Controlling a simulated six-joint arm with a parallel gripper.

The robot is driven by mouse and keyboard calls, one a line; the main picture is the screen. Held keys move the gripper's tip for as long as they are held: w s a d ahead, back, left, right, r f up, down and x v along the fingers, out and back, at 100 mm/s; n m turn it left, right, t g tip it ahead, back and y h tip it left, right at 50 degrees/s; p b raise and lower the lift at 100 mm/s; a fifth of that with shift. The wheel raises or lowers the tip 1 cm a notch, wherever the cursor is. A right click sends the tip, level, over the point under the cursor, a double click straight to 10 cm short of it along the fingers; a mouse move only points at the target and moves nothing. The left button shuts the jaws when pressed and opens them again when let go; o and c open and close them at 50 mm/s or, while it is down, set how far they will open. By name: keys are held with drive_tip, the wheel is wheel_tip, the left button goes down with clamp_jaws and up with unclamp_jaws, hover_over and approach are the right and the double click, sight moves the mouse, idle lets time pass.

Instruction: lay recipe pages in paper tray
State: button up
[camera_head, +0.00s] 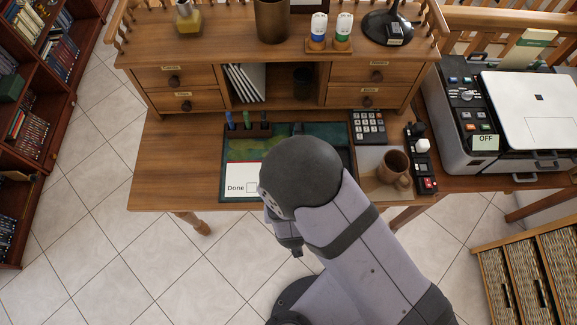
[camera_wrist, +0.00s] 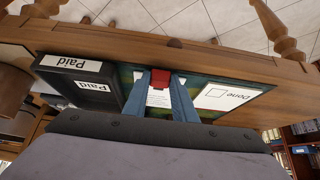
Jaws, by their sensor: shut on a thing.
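My gripper (camera_wrist: 160,82), with two blue fingers, is shut on white printed pages (camera_wrist: 158,98) with a red piece at their upper end in the wrist view. I take these for the recipe pages; their text is too small to read. A black tray (camera_wrist: 112,88) with two "Paid" labels lies left of the fingers in that view. A white area marked "Done" (camera_wrist: 222,97) lies to their right, on a green surface. It also shows in the head view (camera_head: 238,176). There, my arm hides my gripper and the pages.
The desk (camera_head: 165,165) has clear wood at its left. A calculator (camera_head: 369,127), a brown mug (camera_head: 393,168) and a black switch strip (camera_head: 422,165) are at right. A printer (camera_head: 465,125) stands farther right.

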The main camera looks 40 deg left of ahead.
drive_tip(key=o, duration=0.3)
clamp_jaws()
drive_tip(key=shift+r, duration=0.1)
drive_tip(key=shift+r+p, duration=2.6)
drive_tip(key=shift+r, duration=0.35)
drive_tip(key=shift+h, duration=0.3)
drive_tip(key=w+d+p, duration=0.1)
drive_tip(key=w+d, duration=0.1)
drive_tip(key=w, duration=0.1)
drive_tip(key=w+d+p, duration=0.2)
drive_tip(key=w+d, duration=0.1)
drive_tip(key=w+d+p, duration=0.2)
drive_tip(key=w+d, duration=0.1)
drive_tip(key=shift+w+r, duration=0.35)
drive_tip(key=shift+r, duration=0.05)
drive_tip(key=shift+w+d+f, duration=0.15)
drive_tip(key=shift+d+f, duration=0.05)
drive_tip(key=shift+d, duration=0.35)
